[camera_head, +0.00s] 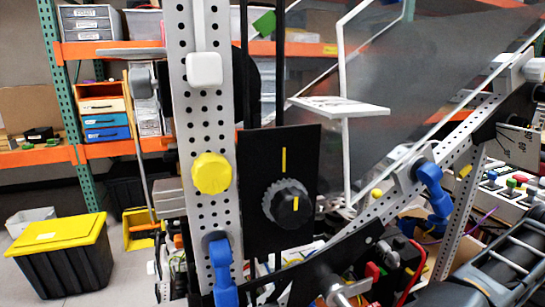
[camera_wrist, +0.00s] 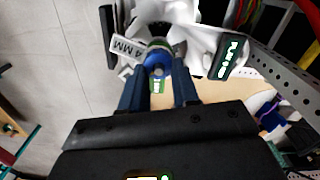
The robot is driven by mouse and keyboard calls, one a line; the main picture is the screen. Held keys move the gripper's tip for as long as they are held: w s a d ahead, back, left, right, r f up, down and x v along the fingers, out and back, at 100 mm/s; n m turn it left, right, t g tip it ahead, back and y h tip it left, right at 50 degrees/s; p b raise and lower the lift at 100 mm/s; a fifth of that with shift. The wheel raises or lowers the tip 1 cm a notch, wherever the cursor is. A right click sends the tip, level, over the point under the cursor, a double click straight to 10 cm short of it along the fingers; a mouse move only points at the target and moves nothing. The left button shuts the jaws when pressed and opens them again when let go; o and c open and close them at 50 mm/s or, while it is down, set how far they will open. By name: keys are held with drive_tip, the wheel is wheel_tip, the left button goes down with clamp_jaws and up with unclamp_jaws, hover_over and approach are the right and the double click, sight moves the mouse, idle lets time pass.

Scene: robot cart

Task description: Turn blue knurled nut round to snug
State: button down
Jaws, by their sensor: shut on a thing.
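I cannot make out the nut or my fingertips in the head view.

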idle(0.4)
drive_tip(key=shift+s+m+p, duration=0.1)
drive_tip(key=shift+m+p, duration=0.25)
drive_tip(key=shift+m, duration=0.75)
drive_tip(key=c, duration=0.8)
unclamp_jaws()
drive_tip(key=shift+f, duration=0.1)
drive_tip(key=shift+o, duration=0.2)
wheel_tip(320, 180, up, 8)
drive_tip(key=shift+f, duration=0.1)
